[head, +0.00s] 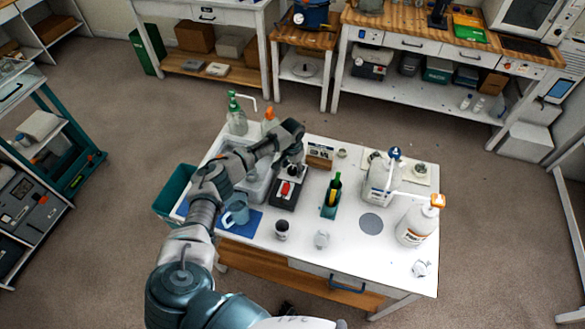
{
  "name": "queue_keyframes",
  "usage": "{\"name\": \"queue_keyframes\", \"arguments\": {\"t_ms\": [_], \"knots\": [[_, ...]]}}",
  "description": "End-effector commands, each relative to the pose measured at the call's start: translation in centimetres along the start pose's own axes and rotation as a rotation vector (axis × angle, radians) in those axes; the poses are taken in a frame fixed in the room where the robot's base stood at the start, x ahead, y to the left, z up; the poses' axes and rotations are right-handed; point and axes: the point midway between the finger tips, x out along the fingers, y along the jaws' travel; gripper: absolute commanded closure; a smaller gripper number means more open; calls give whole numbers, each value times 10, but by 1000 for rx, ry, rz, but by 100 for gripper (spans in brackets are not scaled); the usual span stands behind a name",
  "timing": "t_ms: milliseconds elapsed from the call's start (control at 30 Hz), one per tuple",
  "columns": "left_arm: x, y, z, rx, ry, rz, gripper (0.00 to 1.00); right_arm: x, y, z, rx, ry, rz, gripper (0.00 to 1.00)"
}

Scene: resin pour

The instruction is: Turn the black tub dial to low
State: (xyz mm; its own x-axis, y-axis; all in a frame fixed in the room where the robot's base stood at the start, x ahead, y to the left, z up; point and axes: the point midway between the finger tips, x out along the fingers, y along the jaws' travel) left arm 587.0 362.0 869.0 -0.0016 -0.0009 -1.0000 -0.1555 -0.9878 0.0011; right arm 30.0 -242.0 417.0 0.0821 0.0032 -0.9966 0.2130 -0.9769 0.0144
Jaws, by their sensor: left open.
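My left arm reaches over the white table, and my left gripper (292,168) points down, open, above a small black device (283,198) with a red part on its top. The gripper hides the device's far end, and I cannot tell whether they touch. No dial can be made out on this device. A dark blue-black tub (316,16) with a pale round dial (298,18) on its front stands on the wooden bench at the back, far from the gripper. The dial's setting is too small to read. My right gripper is not in view.
The white table (345,262) carries a grey basin (259,187), a blue jug (236,211), a green holder (330,205) with a bottle, a white jug (380,184) and an orange-capped container (415,224).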

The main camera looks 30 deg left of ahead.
Motion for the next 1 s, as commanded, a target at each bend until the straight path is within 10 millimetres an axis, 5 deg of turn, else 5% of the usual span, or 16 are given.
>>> {"name": "queue_keyframes", "arguments": {"t_ms": [200, 467, 1000], "knots": [[0, 0, 0, 0, 0, 0, 34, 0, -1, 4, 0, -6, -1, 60], [0, -1, 0, 0, -1, 0, 94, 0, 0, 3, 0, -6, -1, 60], [-3, 0, 1, -150, -5, 1, 94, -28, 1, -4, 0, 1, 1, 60]]}}
